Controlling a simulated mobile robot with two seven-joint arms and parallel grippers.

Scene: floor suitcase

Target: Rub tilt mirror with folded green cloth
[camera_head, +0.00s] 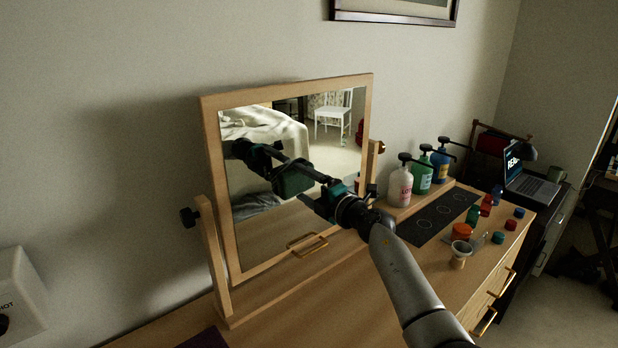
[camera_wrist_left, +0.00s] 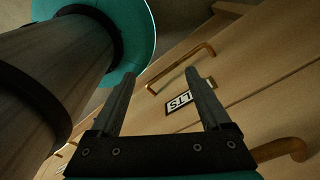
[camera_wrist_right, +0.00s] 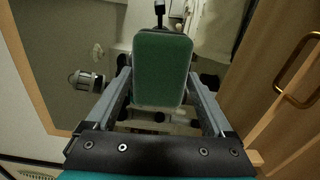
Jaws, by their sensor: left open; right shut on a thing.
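The tilt mirror (camera_head: 292,262) stands on the dresser in a light wood frame between two posts, leaning back slightly. My right gripper (camera_head: 308,186) is in front of the glass, with its arm coming from the lower right. In the right wrist view it is shut on the folded green cloth (camera_wrist_right: 160,66), which sits between its fingers. In the head view the green cloth (camera_head: 293,179) overlaps its own reflection, so I cannot tell whether it touches the glass. My left gripper (camera_wrist_left: 160,75) is open and empty near the drawer fronts, outside the head view.
Pump bottles (camera_head: 399,188) stand right of the mirror. A dark mat (camera_head: 437,218), small jars, an orange tub (camera_head: 462,231) and a small cup (camera_head: 460,255) are on the dresser's right. A laptop (camera_head: 533,185) is beyond. Brass drawer handles (camera_wrist_left: 182,66) are near my left gripper.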

